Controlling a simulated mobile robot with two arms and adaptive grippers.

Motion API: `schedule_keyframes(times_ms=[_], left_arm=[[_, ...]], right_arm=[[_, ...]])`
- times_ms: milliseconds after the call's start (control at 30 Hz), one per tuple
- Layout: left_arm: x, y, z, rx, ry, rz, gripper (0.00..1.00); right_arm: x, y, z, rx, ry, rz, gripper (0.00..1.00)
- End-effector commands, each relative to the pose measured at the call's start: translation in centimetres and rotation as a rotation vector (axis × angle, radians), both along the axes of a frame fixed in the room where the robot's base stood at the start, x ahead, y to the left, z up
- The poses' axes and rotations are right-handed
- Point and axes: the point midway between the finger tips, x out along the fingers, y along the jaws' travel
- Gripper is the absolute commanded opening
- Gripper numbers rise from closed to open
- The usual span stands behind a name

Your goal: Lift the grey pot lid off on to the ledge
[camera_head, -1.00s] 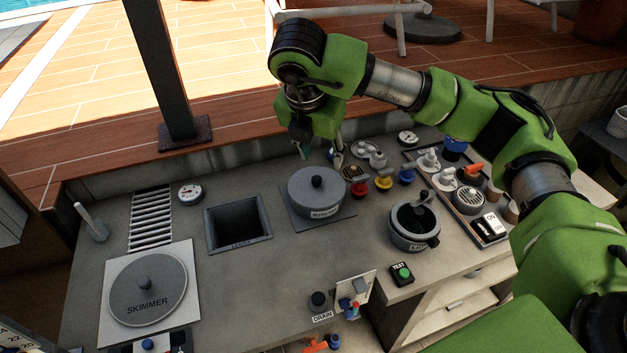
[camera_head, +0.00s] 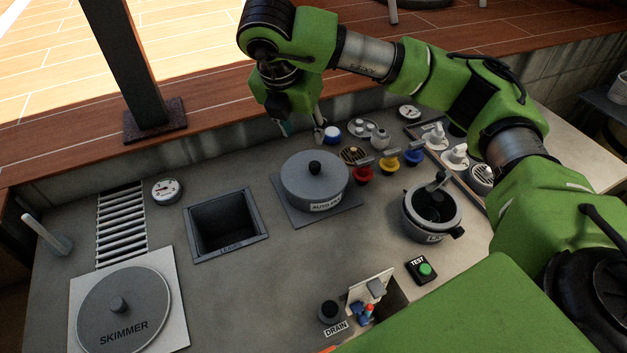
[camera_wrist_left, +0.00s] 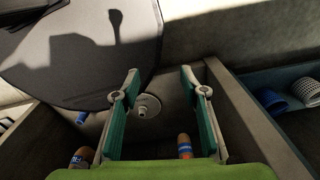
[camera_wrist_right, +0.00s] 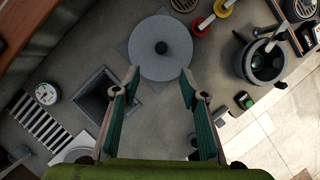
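The grey pot lid (camera_head: 308,183) is a round disc with a black knob (camera_head: 315,167). It sits on the pot labelled "AUTO FILL" on the counter; it also shows in the right wrist view (camera_wrist_right: 160,62). My right gripper (camera_head: 301,131) is open and empty, above the counter and apart from the lid. In the right wrist view its fingertips (camera_wrist_right: 160,79) are spread, with the lid beyond them. My left gripper (camera_wrist_left: 160,74) is open and empty in the left wrist view, over an open compartment. The raised wooden ledge (camera_head: 60,168) runs behind the counter.
A dark post (camera_head: 125,60) stands on the ledge. The square open well (camera_head: 228,222) is left of the pot. The skimmer lid (camera_head: 120,315) is front left. Red, yellow and blue valves (camera_head: 388,164) and a second dark pot (camera_head: 431,212) are to the right.

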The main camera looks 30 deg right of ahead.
Motion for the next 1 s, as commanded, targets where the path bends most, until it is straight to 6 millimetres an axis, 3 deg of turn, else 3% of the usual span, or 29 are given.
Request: schedule_keyframes(times_ms=[33, 100, 233, 700, 867, 1000], left_arm=[[-0.1, 0.0, -1.3, 0.0, 0.002, 0.0, 0.4], [-0.1, 0.0, -1.9, 0.0, 0.002, 0.0, 0.4], [0.2, 0.0, -2.2, 0.0, -0.002, 0.0, 0.4], [1.1, -0.1, 0.3, -0.003, -0.016, 0.001, 0.4], [1.0, -0.1, 0.7, -0.003, -0.016, 0.001, 0.4], [0.9, -0.1, 2.1, -0.002, -0.014, 0.001, 0.4]], right_arm=[[0.0, 0.0, -1.3, 0.0, 0.0, 0.0, 0.4], [0.0, 0.0, -1.9, 0.0, 0.0, 0.0, 0.4], [0.1, -0.1, -2.6, 0.0, 0.001, 0.0, 0.4], [2.0, -2.4, -9.5, 0.0, 0.002, -0.001, 0.4], [2.2, -2.7, -10.3, 0.0, 0.001, 0.0, 0.4], [2.4, -3.5, -11.4, -0.003, 0.005, -0.003, 0.4]])
